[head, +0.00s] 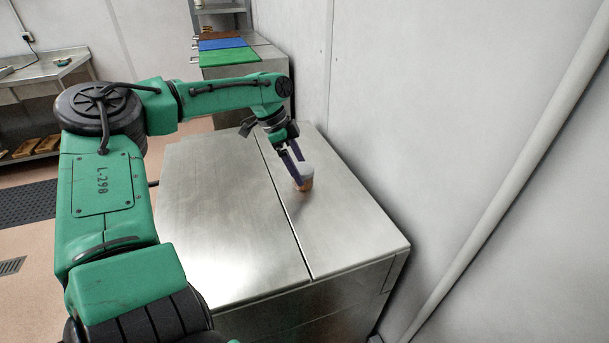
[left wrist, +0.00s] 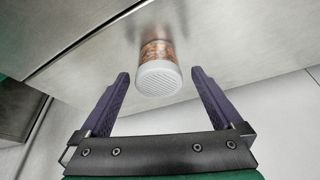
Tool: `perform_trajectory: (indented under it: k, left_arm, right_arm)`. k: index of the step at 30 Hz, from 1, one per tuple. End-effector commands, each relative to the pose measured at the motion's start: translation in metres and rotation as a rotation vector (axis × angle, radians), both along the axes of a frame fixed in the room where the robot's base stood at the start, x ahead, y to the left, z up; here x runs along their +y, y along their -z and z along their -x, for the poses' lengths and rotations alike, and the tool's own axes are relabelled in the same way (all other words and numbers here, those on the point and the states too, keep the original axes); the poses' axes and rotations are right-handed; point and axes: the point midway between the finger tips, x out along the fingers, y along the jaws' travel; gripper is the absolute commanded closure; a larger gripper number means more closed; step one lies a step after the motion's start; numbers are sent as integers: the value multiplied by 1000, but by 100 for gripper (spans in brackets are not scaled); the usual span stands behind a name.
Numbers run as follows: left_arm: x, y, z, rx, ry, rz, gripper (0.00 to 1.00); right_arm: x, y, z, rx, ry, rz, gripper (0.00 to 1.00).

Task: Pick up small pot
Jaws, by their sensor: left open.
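The small pot (head: 305,178) stands on the steel worktop in the head view. It has a white ribbed lid and a brown-orange speckled body. In the left wrist view the small pot (left wrist: 158,70) sits between the line of the two fingers, just ahead of the fingertips, with clear space on both sides. My left gripper (head: 296,167) is open, with its dark purple fingers reaching down beside the pot in the head view; the same left gripper (left wrist: 160,82) shows empty in the left wrist view. My right gripper is not in view.
The steel worktop (head: 215,215) is otherwise bare, with a seam running along it. A white wall (head: 400,100) and a slanted pipe (head: 530,160) are to the right. Green (head: 230,57) and blue boards lie on a counter behind. A shelf table (head: 45,70) stands far left.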

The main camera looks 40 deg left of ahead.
Motion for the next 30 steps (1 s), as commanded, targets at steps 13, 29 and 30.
perform_trajectory:
  k: [13, 29, 30]
  left_arm:
    - [-9, 30, -7, 0, 0, -1, 19]
    - [-9, 22, -8, -5, 0, -1, 100]
    - [-9, 18, -8, -5, 0, -1, 100]
  right_arm:
    - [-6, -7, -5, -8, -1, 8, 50]
    - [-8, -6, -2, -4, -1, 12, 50]
    - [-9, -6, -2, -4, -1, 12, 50]
